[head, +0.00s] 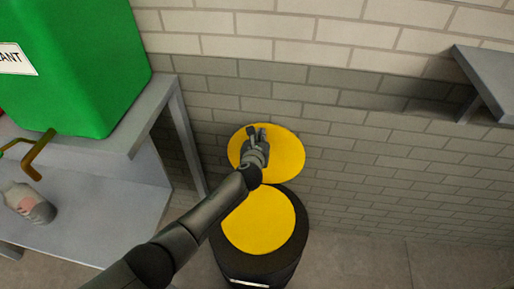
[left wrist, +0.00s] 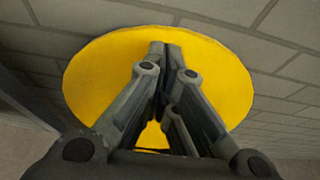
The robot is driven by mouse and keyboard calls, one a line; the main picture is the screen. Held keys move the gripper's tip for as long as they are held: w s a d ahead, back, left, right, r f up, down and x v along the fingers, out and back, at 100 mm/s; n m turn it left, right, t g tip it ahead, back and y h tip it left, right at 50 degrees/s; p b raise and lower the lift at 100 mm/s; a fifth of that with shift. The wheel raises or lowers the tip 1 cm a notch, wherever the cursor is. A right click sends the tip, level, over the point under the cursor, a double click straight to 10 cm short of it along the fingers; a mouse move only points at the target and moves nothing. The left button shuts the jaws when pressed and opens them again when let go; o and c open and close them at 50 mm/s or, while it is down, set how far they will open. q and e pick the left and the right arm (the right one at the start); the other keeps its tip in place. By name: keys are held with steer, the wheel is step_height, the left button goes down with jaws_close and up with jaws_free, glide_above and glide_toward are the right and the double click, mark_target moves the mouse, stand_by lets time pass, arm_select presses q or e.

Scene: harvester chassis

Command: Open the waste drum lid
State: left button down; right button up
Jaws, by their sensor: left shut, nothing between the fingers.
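The waste drum (head: 258,262) is a dark, round bin standing on the floor by the brick wall. A yellow round face (head: 262,222) fills its top inside a dark rim. The yellow disc-shaped lid (head: 287,155) stands raised behind the drum top, near the wall. My left gripper (head: 258,131) is shut and empty in front of the raised lid, and its arm crosses over the drum. In the left wrist view the shut fingers (left wrist: 165,45) overlap the yellow lid (left wrist: 95,75); I cannot tell whether they touch it. My right gripper is out of view.
A grey table (head: 95,225) with a green box (head: 85,75) and a small bottle (head: 30,203) stands at the left. A grey shelf (head: 485,75) juts out at the upper right. The floor (head: 370,265) right of the drum is clear.

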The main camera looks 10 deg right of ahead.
arm_select(q)
steer(key=v, duration=1.1)
